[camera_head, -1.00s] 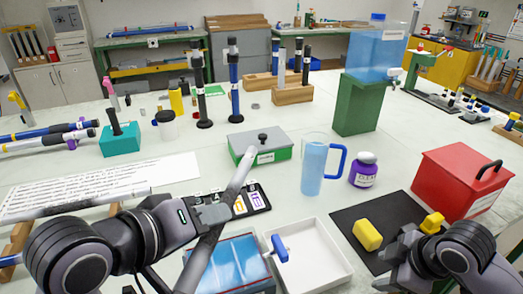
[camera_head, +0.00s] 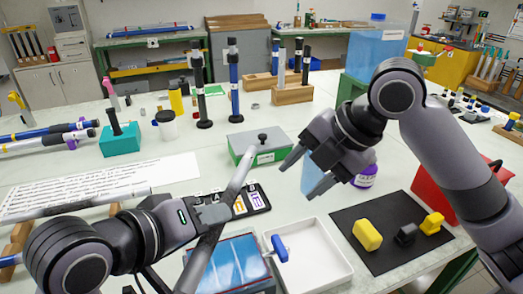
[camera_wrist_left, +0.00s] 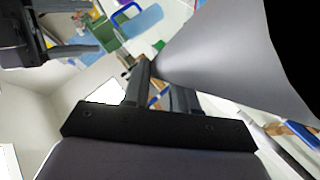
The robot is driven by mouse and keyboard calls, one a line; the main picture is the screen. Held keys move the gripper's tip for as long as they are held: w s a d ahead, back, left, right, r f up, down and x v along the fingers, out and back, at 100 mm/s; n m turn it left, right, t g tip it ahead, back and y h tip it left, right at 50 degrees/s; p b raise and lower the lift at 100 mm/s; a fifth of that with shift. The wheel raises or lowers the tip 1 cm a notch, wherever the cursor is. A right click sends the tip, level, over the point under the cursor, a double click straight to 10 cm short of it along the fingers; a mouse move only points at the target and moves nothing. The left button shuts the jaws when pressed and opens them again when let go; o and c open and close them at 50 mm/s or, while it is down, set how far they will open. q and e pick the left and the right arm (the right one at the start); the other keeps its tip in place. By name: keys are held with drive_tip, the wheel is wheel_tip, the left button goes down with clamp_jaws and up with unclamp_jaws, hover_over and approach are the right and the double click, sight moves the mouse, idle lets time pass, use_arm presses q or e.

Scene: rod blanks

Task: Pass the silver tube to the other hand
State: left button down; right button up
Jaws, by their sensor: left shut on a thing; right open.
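The silver tube (camera_head: 236,180) is held tilted in the head view, its upper end leaning right near the grey-green box and its lower end running to the bottom edge. My left gripper (camera_head: 213,214) is shut on it around the middle. In the left wrist view the tube (camera_wrist_left: 215,65) is large and close, crossing from the fingers to the right. My right gripper (camera_head: 297,182) is open and empty, to the right of the tube's upper part and apart from it, its fingers pointing left towards it. It partly hides the blue pitcher (camera_head: 312,177).
The grey-green box (camera_head: 270,156) stands behind the tube. A white tray (camera_head: 338,262) and a blue-lidded box (camera_head: 222,265) are in front. A black mat (camera_head: 385,262) with yellow blocks lies right. A purple jar (camera_head: 366,178) and red box (camera_head: 430,195) are partly behind my right arm.

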sight(228, 198)
drive_tip(key=s+a+r+n+g, duration=0.1)
drive_tip(key=s+a+r+n, duration=0.2)
drive_tip(key=a+r+n, duration=0.4)
drive_tip(key=a+f, duration=0.2)
drive_tip(key=f, duration=0.1)
drive_tip(key=w+a+f+m, duration=0.1)
drive_tip(key=a+f, duration=0.1)
drive_tip(key=f, duration=0.2)
drive_tip(key=w+a+f+m, duration=0.1)
drive_tip(key=a+f, duration=0.1)
drive_tip(key=f, duration=0.2)
drive_tip(key=shift+f, duration=0.1)
clamp_jaws()
use_arm(q)
drive_tip(key=c, duration=0.8)
unclamp_jaws()
